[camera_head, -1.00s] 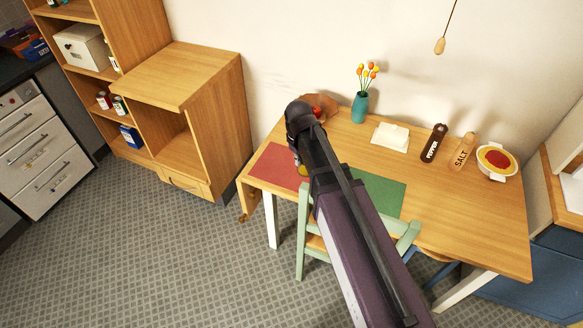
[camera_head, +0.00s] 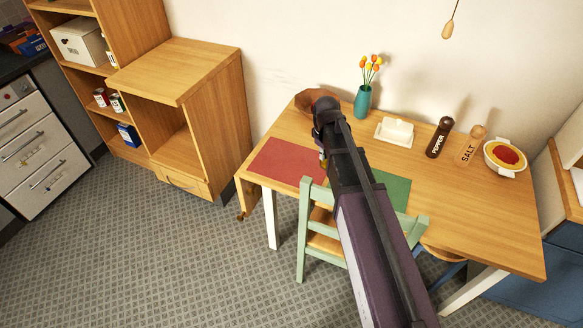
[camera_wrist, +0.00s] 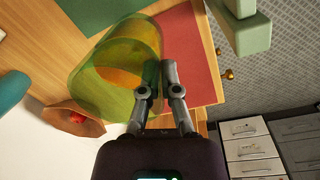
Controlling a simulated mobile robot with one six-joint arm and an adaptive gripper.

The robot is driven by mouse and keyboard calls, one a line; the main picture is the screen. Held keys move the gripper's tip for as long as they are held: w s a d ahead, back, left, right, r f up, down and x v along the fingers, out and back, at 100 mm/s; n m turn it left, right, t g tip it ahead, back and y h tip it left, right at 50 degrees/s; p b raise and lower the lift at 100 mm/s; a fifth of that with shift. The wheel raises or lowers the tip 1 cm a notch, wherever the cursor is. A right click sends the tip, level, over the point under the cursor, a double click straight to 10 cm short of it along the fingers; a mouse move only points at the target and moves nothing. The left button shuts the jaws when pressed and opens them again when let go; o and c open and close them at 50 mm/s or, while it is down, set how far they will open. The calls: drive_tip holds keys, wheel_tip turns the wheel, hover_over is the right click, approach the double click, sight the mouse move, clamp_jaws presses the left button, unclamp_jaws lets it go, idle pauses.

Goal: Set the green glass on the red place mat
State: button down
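The green glass (camera_wrist: 108,80) is see-through and shows large in the wrist view, its wide rim toward the camera; orange-yellow shows through it. My gripper (camera_wrist: 162,66) has its two fingers close together at the glass's right side, one overlapping the glass and one outside, so it appears shut on the glass wall. The red place mat (camera_head: 285,160) lies at the table's left end. It also shows in the wrist view (camera_wrist: 195,60), right of the glass. In the head view my arm hides the gripper and most of the glass. The glass's height above the table is unclear.
A green mat (camera_head: 394,190) lies right of the red one. A brown bowl (camera_head: 308,99) with something red in it (camera_wrist: 78,118), a teal vase (camera_head: 363,102), a butter dish (camera_head: 394,132), pepper (camera_head: 438,138) and salt (camera_head: 470,147) line the back. A pale green chair (camera_head: 303,230) stands in front.

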sight(322, 167)
drive_tip(key=shift+f+b, duration=1.45)
drive_tip(key=shift+f, duration=0.45)
drive_tip(key=shift+w+a, duration=0.1)
drive_tip(key=w+a+f+b, duration=0.1)
drive_tip(key=w+a, duration=0.6)
drive_tip(key=a, duration=0.5)
drive_tip(key=shift+w+f, duration=0.15)
drive_tip(key=shift+w, duration=0.2)
drive_tip(key=shift+w+a, duration=0.1)
drive_tip(key=shift+a, duration=0.1)
drive_tip(key=shift+w+a+f+b, duration=0.15)
drive_tip(key=shift+a+f+b, duration=0.1)
drive_tip(key=shift+f+b, duration=0.75)
drive_tip(key=shift+w+a+f+b, duration=0.1)
drive_tip(key=shift+a+f+b, duration=0.1)
drive_tip(key=shift+f+b, duration=0.75)
drive_tip(key=c, duration=0.8)
unclamp_jaws()
